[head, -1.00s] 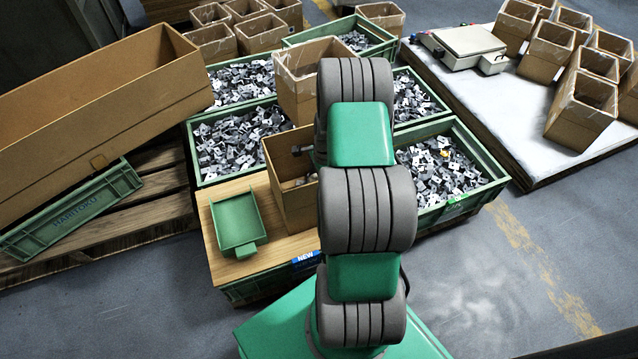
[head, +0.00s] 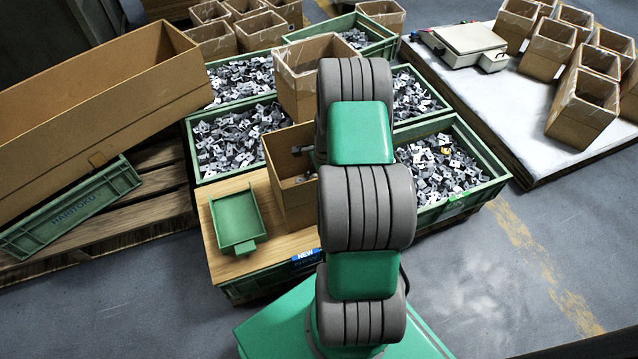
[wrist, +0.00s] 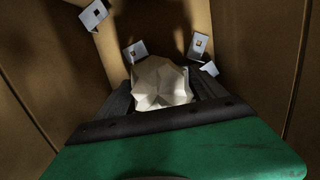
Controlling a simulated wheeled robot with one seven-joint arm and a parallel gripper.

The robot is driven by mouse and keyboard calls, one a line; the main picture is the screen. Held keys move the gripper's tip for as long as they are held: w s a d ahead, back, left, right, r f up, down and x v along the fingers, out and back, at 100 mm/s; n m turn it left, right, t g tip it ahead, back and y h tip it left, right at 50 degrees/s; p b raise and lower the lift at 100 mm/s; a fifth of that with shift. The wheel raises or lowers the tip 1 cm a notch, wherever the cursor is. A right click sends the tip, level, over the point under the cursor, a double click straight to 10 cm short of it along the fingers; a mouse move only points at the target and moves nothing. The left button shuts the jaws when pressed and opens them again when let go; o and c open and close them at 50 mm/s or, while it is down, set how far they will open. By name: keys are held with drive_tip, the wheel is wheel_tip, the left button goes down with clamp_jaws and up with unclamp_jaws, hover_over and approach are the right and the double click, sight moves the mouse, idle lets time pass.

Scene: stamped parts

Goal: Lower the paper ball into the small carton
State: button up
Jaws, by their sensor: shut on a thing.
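In the wrist view a crumpled white paper ball (wrist: 162,84) is held between the dark fingers of my gripper (wrist: 163,92). My gripper is shut on it, inside a cardboard carton with brown walls (wrist: 48,70) on both sides. A few stamped metal parts (wrist: 198,46) lie in the carton beyond the ball. In the head view the small carton (head: 285,170) stands on the wooden board, partly hidden behind my arm. The ball and my gripper are hidden there. I cannot tell whether the ball touches the carton floor.
A green scoop tray (head: 233,220) lies on the wooden board (head: 212,262) left of the carton. Green crates of metal parts (head: 189,160) surround it. A taller carton (head: 297,92) stands behind. A long cardboard box (head: 110,110) is at the left.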

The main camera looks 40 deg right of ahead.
drive_tip(key=shift+f, duration=0.25)
drive_tip(key=o, duration=1.3)
drive_tip(key=shift+c, duration=0.2)
drive_tip(key=shift+r, duration=0.1)
